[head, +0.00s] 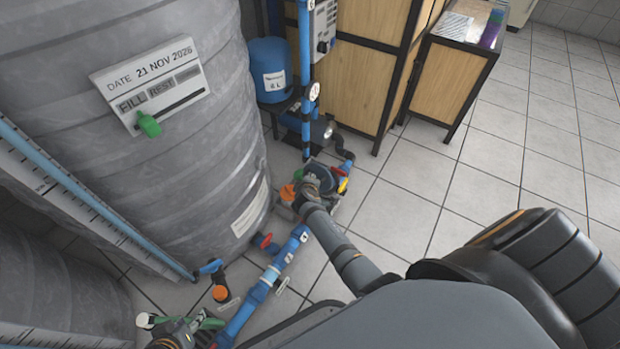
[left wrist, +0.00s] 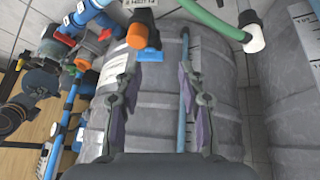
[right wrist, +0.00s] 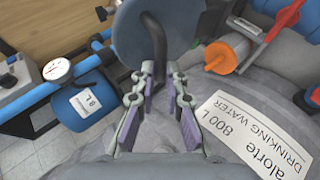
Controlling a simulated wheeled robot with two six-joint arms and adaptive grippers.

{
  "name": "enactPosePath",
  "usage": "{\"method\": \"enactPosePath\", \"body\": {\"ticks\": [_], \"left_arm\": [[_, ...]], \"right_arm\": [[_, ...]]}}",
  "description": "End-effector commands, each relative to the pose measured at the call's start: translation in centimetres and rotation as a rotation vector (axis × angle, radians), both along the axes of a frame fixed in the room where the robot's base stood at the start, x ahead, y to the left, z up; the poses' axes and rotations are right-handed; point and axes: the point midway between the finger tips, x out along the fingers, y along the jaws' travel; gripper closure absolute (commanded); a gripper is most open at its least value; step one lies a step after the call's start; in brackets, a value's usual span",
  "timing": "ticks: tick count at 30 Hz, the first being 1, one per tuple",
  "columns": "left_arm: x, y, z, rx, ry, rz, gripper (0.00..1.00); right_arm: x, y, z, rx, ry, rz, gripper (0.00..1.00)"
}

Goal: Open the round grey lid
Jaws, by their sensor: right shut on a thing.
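The round grey lid (right wrist: 190,28) fills the top middle of the right wrist view, with a dark curved handle (right wrist: 158,45) on it. My right gripper (right wrist: 159,72) is shut on this handle, its fingertips on either side of it. In the head view, the lid (head: 320,173) is low by the floor beside the big tank, partly covered by my right gripper (head: 308,188). I cannot tell whether the lid is raised.
A large grey tank (head: 150,190) stands at left. Blue pipes (head: 245,305) run along the floor, with a red valve knob (head: 265,240). A blue canister (head: 270,62) and a wooden cabinet (head: 370,60) stand behind. The tiled floor (head: 500,150) at right is clear.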

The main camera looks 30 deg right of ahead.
Motion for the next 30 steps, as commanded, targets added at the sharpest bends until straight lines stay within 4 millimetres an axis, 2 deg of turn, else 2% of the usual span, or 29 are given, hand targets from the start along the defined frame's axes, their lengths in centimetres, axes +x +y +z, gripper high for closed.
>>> {"method": "enactPosePath", "body": {"ticks": [1,6,24,25,30], "left_arm": [[-0.1,0.0,-0.1,0.000,0.005,-0.001,0.60],[-0.4,0.0,-0.3,-0.001,0.019,-0.002,0.60],[-0.9,-0.1,-0.7,-0.002,0.037,-0.003,0.60],[-1.0,-0.1,-0.7,-0.002,0.037,-0.003,0.60],[-1.1,-0.1,-0.8,-0.002,0.041,-0.003,0.60]], "right_arm": [[-0.5,0.4,-0.8,0.008,0.012,0.000,1.00],[-0.7,0.7,-1.2,0.010,0.014,-0.002,1.00],[-1.0,0.9,-1.6,0.010,0.017,-0.003,1.00],[-1.0,0.9,-1.6,0.010,0.017,-0.003,0.87],[-0.8,0.8,-1.3,0.008,0.013,-0.002,0.65]]}}
